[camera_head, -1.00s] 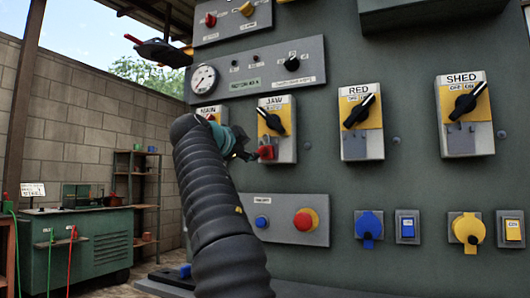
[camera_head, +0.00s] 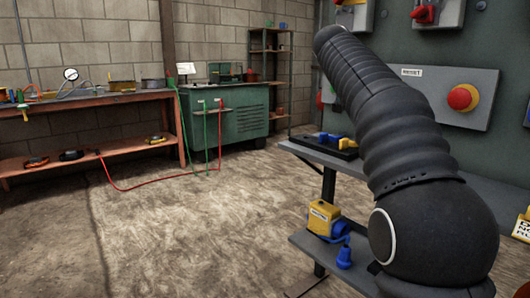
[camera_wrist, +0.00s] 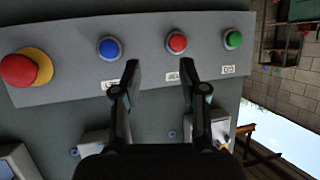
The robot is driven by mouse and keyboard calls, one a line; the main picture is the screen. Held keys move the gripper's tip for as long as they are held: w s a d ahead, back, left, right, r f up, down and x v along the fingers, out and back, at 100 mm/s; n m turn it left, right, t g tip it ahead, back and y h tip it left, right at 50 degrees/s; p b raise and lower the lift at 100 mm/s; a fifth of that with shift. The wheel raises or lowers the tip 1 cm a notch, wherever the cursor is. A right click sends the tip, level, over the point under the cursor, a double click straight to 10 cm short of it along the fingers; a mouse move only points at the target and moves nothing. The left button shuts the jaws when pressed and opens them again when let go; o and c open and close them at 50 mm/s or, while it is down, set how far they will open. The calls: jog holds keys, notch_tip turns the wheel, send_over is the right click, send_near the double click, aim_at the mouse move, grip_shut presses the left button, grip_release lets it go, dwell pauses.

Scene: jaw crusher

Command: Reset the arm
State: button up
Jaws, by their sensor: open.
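My gripper (camera_wrist: 159,70) shows in the wrist view with its two dark fingers apart and nothing between them. It is in front of a grey button panel (camera_wrist: 75,70), and I cannot tell the exact gap. The panel carries a blue button (camera_wrist: 109,48), a red button (camera_wrist: 176,42), a green button (camera_wrist: 233,39) and a red mushroom button (camera_wrist: 22,68) on a yellow collar. In the head view my arm reaches up and left from the lower right, and its gripper end is hidden. The mushroom button also shows there (camera_head: 463,97).
In the head view a small shelf stand (camera_head: 322,153) beside my arm bears a yellow and blue device (camera_head: 325,218). A wooden bench (camera_head: 97,98) and a green cabinet (camera_head: 237,108) stand along the back wall. The floor between is mostly open, with a red cable across it.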

jog(key=s+a+f+n+g+y+p, duration=0.2)
jog(key=s+a+f+n+y, duration=0.15)
jog(key=s+f, duration=0.6)
jog(key=s+a+f+n+g+y+p, duration=0.1)
jog(key=s+a+f+n+g+y, duration=0.2)
jog(key=s+f, duration=0.65)
jog(key=s+a+f+p, duration=0.1)
jog(key=s+f, duration=0.2)
jog(key=s, duration=0.5)
jog(key=s+a+f+n+y+p, duration=0.1)
jog(key=s+f+p, duration=0.1)
jog(key=s, duration=0.6)
jog(key=s+a+f+p, duration=0.1)
jog(key=s+f, duration=0.3)
jog(key=s, duration=0.4)
jog(key=shift+a+n+y+p, duration=0.25)
jog(key=shift+n+y+p, duration=0.1)
jog(key=shift+p, duration=0.3)
